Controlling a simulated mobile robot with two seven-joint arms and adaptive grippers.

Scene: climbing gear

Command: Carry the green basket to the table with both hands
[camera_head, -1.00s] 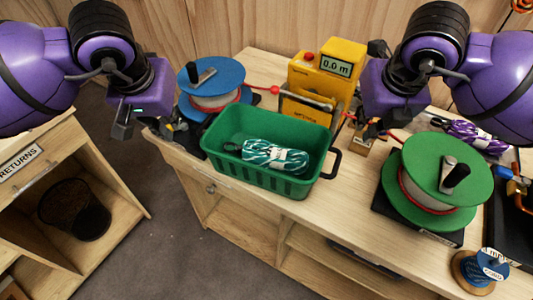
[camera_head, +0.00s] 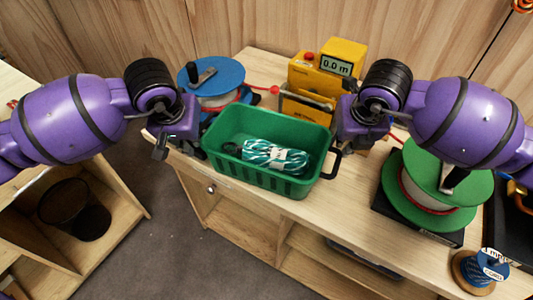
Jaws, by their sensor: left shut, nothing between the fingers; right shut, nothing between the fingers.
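The green basket (camera_head: 262,179) stands upright on the wooden bench top, near its front edge. A teal and white rope bundle (camera_head: 265,155) lies inside it. Its black right handle (camera_head: 333,167) sticks out on the right; the left handle is hidden or cannot be made out. My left gripper (camera_head: 163,149) is shut and empty, just left of the basket's left end. My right gripper (camera_head: 342,148) is shut and empty, just beyond the basket's right end, close to the right handle. I cannot tell whether either touches the basket.
A blue-topped spool (camera_head: 222,72) and a yellow length meter (camera_head: 335,62) stand behind the basket. A green spool (camera_head: 425,205) stands right, partly under my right arm. A small blue spool (camera_head: 480,272) sits front right. A returns shelf with a dark bin (camera_head: 73,210) is at left.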

